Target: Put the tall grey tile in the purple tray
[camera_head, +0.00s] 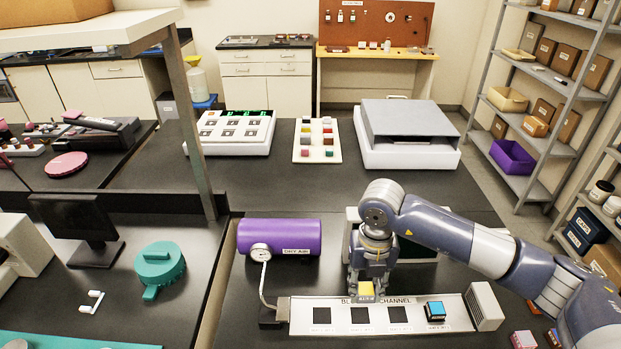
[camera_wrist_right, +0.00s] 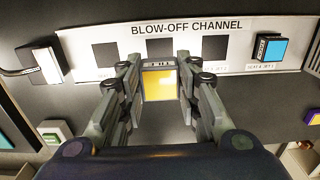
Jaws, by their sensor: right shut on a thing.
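My right gripper (camera_head: 367,284) is shut on a small yellow-topped tile (camera_head: 366,291) with a dark rim and a label. It holds the tile over the blow-off channel, near the second and third black squares. In the right wrist view the yellow tile (camera_wrist_right: 159,82) sits between both fingers (camera_wrist_right: 160,84). I cannot make out a tall grey tile for sure. The only purple tray-like thing I see is a purple bin (camera_head: 512,157) on the right shelf, far from the gripper. My left gripper is not in view.
The white blow-off channel (camera_head: 456,312) has black squares and a blue tile (camera_head: 435,310). A purple dry-air cylinder (camera_head: 295,238) lies behind its left end. A white rack (camera_head: 317,155) of coloured tiles stands farther back. Small blocks (camera_head: 523,340) lie at the front right.

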